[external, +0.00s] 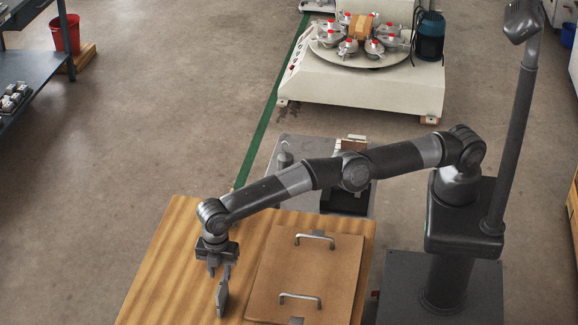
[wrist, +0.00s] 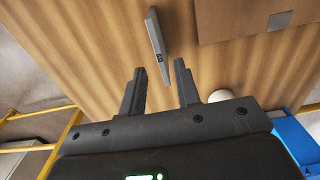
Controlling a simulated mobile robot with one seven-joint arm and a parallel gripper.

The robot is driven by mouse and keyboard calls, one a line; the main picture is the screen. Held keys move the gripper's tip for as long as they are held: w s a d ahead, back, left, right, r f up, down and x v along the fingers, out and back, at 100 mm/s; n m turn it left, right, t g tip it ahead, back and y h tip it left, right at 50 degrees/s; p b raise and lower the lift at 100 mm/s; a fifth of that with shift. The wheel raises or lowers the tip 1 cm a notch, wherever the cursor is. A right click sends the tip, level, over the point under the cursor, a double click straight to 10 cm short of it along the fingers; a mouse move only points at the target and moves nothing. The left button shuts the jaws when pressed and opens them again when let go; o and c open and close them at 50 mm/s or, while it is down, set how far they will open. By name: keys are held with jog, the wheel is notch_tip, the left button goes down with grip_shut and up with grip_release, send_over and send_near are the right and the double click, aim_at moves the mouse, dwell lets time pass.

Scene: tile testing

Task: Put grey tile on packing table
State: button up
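The grey tile (external: 222,296) is a thin slab standing on edge, tilted, at the wooden table (external: 180,245), which looks like the packing table. In the wrist view the tile (wrist: 157,36) lies beyond my fingertips, in line with the gap between them and apart from both fingers. My gripper (external: 218,272) points down just above the tile. In the wrist view my gripper (wrist: 160,72) is open, with nothing between its fingers. The tile's lower edge seems to be at the tabletop, but the exact contact is hard to tell.
A brown board with two metal handles (external: 308,270) lies on the table right of the tile. A white round object (wrist: 221,95) shows beside my right finger in the wrist view. A grey stand (external: 300,150) and a white machine (external: 360,90) are behind. The table's left side is clear.

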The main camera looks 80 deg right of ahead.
jog(key=d+r+m+t, duration=0.1)
jog(key=d+r+m, duration=0.1)
jog(key=d+r, duration=0.65)
jog(key=d+r+m+t, duration=0.1)
jog(key=d+r, duration=0.2)
jog(key=r, duration=1)
jog(key=s+d+r+m+t, duration=0.1)
jog(key=s+d+r+m, duration=0.1)
jog(key=s+d+r, duration=0.5)
jog(key=s+d+r+m, duration=0.3)
jog(key=d+r, duration=0.2)
jog(key=d, duration=0.4)
jog(key=s+d+f+m+t, duration=0.2)
jog(key=s+d+m, duration=0.5)
jog(key=s+d, duration=1.45)
jog(key=s+d+f+m, duration=0.1)
jog(key=s+f+m, duration=0.2)
jog(key=s, duration=0.6)
jog(key=shift+s+f+t, duration=0.25)
jog(key=shift+f+t, duration=0.05)
jog(key=shift+f, duration=0.65)
